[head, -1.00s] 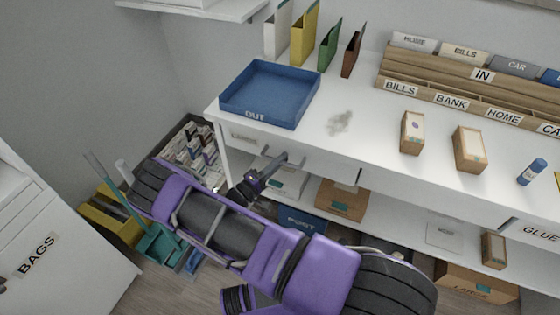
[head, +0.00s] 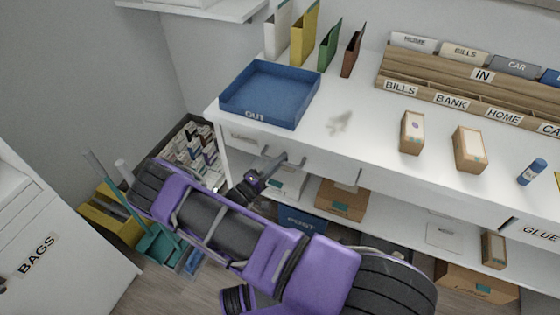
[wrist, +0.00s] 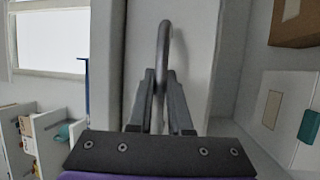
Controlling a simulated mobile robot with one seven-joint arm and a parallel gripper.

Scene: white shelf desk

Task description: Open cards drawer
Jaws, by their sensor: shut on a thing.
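The white drawer front (wrist: 195,50) fills the middle of the wrist view. Its grey bar handle (wrist: 164,35) stands out from it. My gripper (wrist: 160,90) has its two fingers on either side of this handle and is shut on it. In the head view my gripper (head: 262,178) is at the drawer front under the blue OUT tray, at the left end of the desk. A label (head: 248,141) on this front is too blurred to read. The drawer's inside is hidden.
The blue OUT tray (head: 270,93) stands on the desktop above the drawer. Below are a brown box (head: 342,200) and a blue POST box (head: 303,221). A crate of small items (head: 193,150) and a yellow bin (head: 110,215) stand at the left.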

